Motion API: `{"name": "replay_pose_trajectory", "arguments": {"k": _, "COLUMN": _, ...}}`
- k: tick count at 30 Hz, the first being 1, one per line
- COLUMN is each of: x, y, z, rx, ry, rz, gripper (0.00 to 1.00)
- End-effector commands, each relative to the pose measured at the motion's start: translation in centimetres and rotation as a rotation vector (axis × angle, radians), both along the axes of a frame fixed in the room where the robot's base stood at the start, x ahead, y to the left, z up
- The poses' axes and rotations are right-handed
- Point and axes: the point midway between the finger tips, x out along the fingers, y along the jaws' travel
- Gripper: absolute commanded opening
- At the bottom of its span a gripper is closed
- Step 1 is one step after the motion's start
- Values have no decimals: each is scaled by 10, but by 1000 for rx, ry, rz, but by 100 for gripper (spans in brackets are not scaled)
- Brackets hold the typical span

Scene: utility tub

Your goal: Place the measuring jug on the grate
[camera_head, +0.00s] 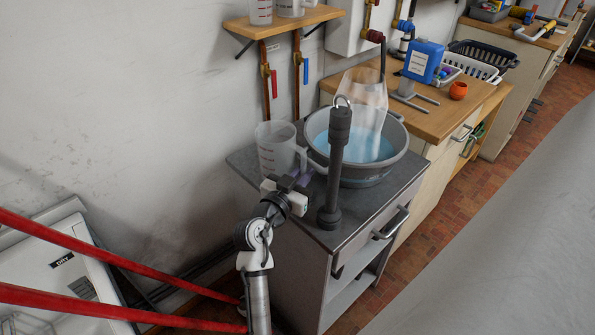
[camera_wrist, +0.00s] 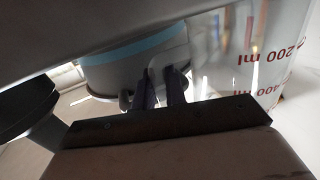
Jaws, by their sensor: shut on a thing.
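The measuring jug (camera_head: 277,150) is clear plastic with a handle on its right side. It is upright at the back left of the grey cabinet top; I cannot tell whether its base touches the top. In the wrist view the jug (camera_wrist: 248,55) fills the upper right, its red millilitre marks appearing upside down. My gripper (camera_head: 303,176) is at the handle side, shut on the jug's handle. In the wrist view its dark fingers (camera_wrist: 162,90) close around the handle. I cannot make out a grate in either view.
A grey basin (camera_head: 392,163) of blue liquid stands right of the jug, with a clear sheet-like piece (camera_head: 366,98) rising from it. A tall dark post (camera_head: 331,185) stands close right of my gripper. A wooden shelf (camera_head: 285,22) hangs above. The cabinet top's front (camera_head: 345,235) is bare.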

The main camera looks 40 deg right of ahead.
Motion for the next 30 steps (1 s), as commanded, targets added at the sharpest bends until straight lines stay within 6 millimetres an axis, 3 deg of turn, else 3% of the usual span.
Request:
{"name": "replay_pose_trajectory", "arguments": {"k": 5, "x": -3, "y": 10, "z": 2, "rx": -2, "ry": -1, "rz": 3, "gripper": 0}}
{"name": "replay_pose_trajectory", "arguments": {"k": 24, "x": -50, "y": 131, "z": 1, "rx": -1, "ry": -1, "rz": 5, "gripper": 0}}
{"name": "replay_pose_trajectory", "arguments": {"k": 30, "x": -61, "y": 157, "z": 3, "rx": -2, "ry": -1, "rz": 2, "gripper": 0}}
